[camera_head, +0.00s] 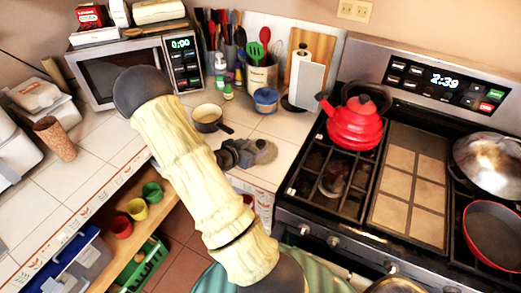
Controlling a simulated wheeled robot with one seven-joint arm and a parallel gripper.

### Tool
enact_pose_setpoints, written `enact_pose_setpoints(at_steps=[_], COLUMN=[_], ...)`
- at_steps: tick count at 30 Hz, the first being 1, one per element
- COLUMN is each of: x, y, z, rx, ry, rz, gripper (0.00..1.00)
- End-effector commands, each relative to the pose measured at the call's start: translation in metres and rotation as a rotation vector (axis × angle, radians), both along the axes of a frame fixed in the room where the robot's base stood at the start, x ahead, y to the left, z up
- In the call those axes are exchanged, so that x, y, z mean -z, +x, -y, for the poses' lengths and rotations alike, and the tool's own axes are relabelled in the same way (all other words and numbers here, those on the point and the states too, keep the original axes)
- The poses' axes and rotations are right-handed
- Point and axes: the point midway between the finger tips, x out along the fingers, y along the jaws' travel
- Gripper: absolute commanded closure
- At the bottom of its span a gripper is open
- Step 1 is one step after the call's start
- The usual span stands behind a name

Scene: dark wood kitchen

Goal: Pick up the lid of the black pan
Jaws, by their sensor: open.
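A shiny silver domed lid (487,160) sits on the right side of the stove, seemingly over a dark pan whose body is mostly hidden beneath it. A small dark pan (209,118) with a light inside and a black handle stands on the counter without a lid. My gripper (258,151) shows as a dark grey shape over the counter, left of the stove. It is open, partly hidden behind my arm and well apart from the silver lid.
A red kettle (355,123) stands on the back left burner. A flat griddle (410,187) fills the stove's middle. A paper towel roll (307,84), a utensil crock (262,76) and a microwave (133,68) stand along the back. Open shelves with coloured cups lie below the left counter.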

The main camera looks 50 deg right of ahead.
Motion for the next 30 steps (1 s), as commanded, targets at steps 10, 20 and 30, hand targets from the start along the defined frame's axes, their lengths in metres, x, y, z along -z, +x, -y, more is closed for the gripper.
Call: enact_pose_setpoints(at_steps=[10,20,30], x=[0.012,0.021,0.02], y=[0.006,0.008,0.008], z=[0.035,0.047,0.047], rx=[0.004,0.0,0.0], ry=[0.0,0.0,0.0], rz=[-0.002,0.0,0.0], gripper=[0.42,0.42,0.42])
